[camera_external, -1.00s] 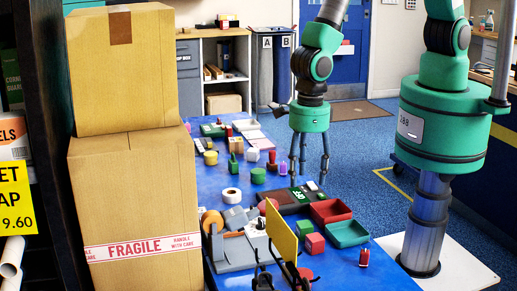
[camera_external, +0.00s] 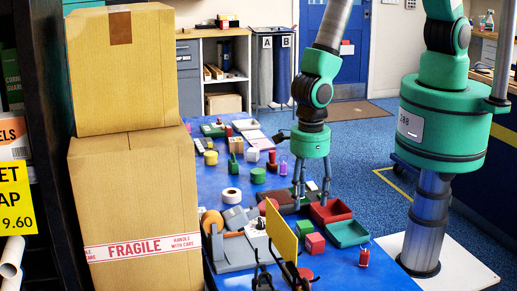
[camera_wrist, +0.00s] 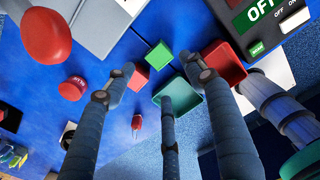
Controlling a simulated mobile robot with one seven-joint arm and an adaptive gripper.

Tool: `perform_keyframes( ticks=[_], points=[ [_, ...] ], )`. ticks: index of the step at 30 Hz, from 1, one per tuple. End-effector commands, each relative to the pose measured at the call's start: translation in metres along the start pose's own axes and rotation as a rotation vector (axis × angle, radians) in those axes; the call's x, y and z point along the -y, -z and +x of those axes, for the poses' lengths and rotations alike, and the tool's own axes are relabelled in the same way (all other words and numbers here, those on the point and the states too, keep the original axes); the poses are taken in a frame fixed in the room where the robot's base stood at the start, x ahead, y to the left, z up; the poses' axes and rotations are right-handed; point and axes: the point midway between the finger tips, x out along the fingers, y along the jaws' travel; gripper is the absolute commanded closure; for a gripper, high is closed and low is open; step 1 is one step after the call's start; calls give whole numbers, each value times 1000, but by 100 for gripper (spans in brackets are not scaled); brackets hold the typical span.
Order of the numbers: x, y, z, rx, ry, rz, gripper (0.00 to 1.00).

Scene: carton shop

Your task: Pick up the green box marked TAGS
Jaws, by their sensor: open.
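A small green box (camera_external: 305,226) stands on the blue table, beside a red cube (camera_external: 315,243). In the wrist view the green box (camera_wrist: 160,56) is a bright green square next to the red cube (camera_wrist: 140,77). I cannot read any marking on it. My gripper (camera_external: 311,204) is open and empty, with its fingers pointing down above the table. It is a little behind the green box and apart from it. In the wrist view the box shows between and beyond the spread fingers of my gripper (camera_wrist: 160,76).
A red tray (camera_external: 341,209) and a green tray (camera_external: 363,242) lie right of the box. An upright yellow panel (camera_external: 281,236) stands close on its left. A small red bottle (camera_external: 364,259) stands nearer the front. Large cartons (camera_external: 140,225) are stacked at left.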

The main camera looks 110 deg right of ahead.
Motion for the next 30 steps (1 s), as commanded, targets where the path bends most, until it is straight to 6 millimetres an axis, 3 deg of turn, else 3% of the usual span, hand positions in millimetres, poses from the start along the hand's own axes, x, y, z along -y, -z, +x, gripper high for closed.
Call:
perform_keyframes(
  ticks=[3, 10, 30],
  points=[
    [0, 1, 20, -1, 1, 0, 45],
    [0, 0, 44, 1, 0, 0, 45],
    [1, 1, 60, -1, 0, 0, 45]
  ],
)
